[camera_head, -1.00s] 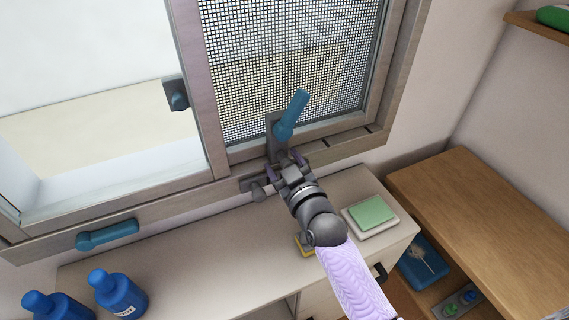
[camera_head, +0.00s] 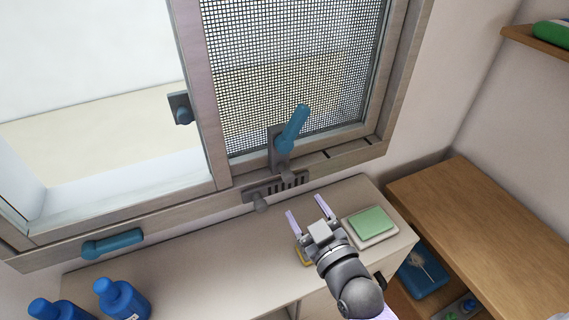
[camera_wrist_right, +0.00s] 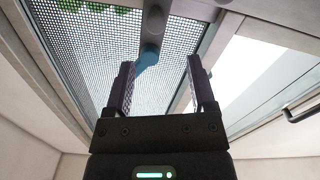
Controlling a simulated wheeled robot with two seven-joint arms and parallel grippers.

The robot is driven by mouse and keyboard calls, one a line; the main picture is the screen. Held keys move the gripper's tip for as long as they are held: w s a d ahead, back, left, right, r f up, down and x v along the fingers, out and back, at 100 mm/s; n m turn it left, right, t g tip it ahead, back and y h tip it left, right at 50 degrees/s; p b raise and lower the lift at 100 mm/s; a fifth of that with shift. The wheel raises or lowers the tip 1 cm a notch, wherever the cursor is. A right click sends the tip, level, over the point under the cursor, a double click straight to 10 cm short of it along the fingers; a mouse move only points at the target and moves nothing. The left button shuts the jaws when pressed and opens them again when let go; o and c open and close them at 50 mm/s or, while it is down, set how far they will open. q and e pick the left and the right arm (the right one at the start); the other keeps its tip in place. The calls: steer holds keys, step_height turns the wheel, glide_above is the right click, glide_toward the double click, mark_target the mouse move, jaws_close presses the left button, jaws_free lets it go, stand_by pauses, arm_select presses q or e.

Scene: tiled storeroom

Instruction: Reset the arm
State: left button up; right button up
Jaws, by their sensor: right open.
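My right gripper (camera_head: 306,217) is open and empty above the light cabinet top, in front of the window sill. Its two fingers also show in the right wrist view (camera_wrist_right: 160,88), apart, with nothing between them but the view up to the window. A blue window handle (camera_head: 292,129) stands tilted on the frame of the mesh panel, beyond the gripper and apart from it. The handle's blue end also shows in the right wrist view (camera_wrist_right: 147,57). My left gripper is in neither view.
A green sponge (camera_head: 372,222) on a white dish lies right of my right gripper. A yellow item is partly hidden beside the gripper. Blue bottles (camera_head: 122,299) stand at lower left. A wooden shelf unit (camera_head: 480,220) is on the right. The cabinet's middle is clear.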

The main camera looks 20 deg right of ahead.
steer(key=s+f+m+g, duration=0.1)
steer(key=s+f+g, duration=0.2)
steer(key=s+g, duration=0.25)
steer(key=s+a+f+m+g+h, duration=0.1)
steer(key=s+f+g, duration=0.1)
steer(key=s+g, duration=0.35)
steer(key=s+f+m+g, duration=0.1)
steer(key=s+f+g, duration=0.25)
steer(key=s, duration=0.35)
step_height(320, 180, down, 21)
steer(key=s+g+b, duration=0.2)
steer(key=s+b, duration=0.1)
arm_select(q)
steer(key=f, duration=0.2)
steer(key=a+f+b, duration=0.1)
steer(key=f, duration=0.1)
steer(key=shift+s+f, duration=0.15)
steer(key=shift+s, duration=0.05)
arm_select(e)
steer(key=s+d+f+n, duration=0.1)
steer(key=s+d+f, duration=0.2)
steer(key=s+f, duration=0.8)
steer(key=shift+s+f+g+h, duration=0.15)
steer(key=shift+s+g+h, duration=0.3)
steer(key=shift+s, duration=0.25)
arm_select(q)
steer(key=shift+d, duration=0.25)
